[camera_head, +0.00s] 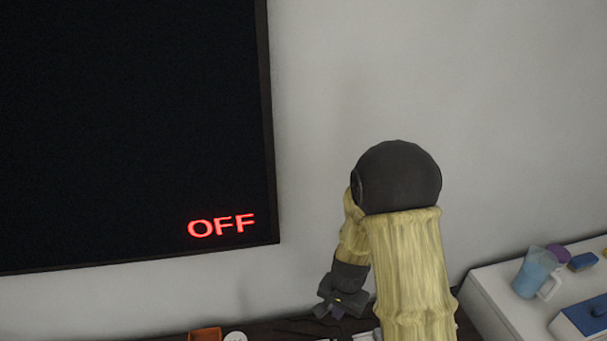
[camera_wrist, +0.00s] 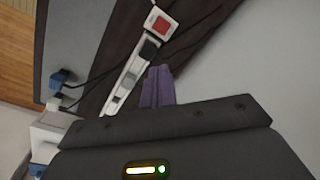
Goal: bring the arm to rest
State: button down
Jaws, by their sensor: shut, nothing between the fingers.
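My gripper (camera_head: 341,304) hangs from my bent arm, low in the head view, with the pale wall behind it. It is dark and points downward, above or in front of a dark brown surface; the gap to it is hard to judge. In the wrist view its narrow purplish fingers (camera_wrist: 159,85) lie together, with nothing held between them. The dark gripper body with a lit indicator fills the bottom of that view.
A wall screen (camera_head: 130,130) reads OFF. An orange object (camera_head: 205,334) shows at the bottom edge. A power strip (camera_wrist: 128,77) with cables lies beyond my fingers.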

jog(key=s+d+r+n+t, duration=0.1)
jog(key=s+d+r+n, duration=0.2)
jog(key=s+r, duration=0.2)
jog(key=s+d+r+n, duration=0.3)
jog(key=s+r, duration=0.2)
jog(key=r, duration=0.4)
jog(key=shift+s+d+t+h, duration=0.25)
jog(key=shift+t+h, duration=0.05)
jog(key=shift+t, duration=0.1)
